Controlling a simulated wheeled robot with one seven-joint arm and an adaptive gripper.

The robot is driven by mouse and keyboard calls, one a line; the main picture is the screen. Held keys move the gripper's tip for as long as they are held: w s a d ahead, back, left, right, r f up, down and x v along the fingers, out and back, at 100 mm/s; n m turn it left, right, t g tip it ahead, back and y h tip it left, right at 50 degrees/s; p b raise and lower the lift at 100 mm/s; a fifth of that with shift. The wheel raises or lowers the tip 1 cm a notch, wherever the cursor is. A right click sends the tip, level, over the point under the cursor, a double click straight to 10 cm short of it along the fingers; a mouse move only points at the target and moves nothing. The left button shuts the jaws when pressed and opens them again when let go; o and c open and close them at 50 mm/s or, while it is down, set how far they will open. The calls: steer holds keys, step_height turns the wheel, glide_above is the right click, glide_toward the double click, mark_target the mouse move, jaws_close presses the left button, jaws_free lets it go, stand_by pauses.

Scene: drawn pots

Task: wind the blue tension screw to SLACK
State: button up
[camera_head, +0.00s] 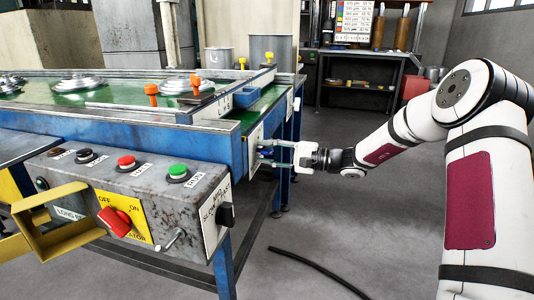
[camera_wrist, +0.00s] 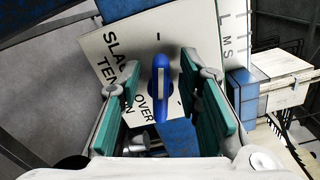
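The blue tension screw (camera_wrist: 160,90) is a winged knob with a pale line along its long side, upright in the wrist view. It stands on a white plate (camera_wrist: 96,45) lettered SLACK, TENSION and OVER, partly covered by my gripper. SLACK is at the left of the knob and OVER is below it. My gripper (camera_wrist: 161,72) is open, with one green pad on each side of the knob and a gap at both sides. In the head view my gripper (camera_head: 264,153) is at the plate (camera_head: 254,148) on the blue frame's end, and the screw is hardly visible there.
A grey control box (camera_head: 150,190) with buttons, a red switch (camera_head: 115,221) and a black knob (camera_head: 226,215) is left of my gripper. The blue conveyor frame (camera_head: 150,138) runs behind it. A black cable (camera_head: 315,268) lies on the open floor.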

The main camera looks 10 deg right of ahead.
steer(key=v, duration=1.1)
steer(key=shift+s+d, duration=0.2)
steer(key=shift+d, duration=0.15)
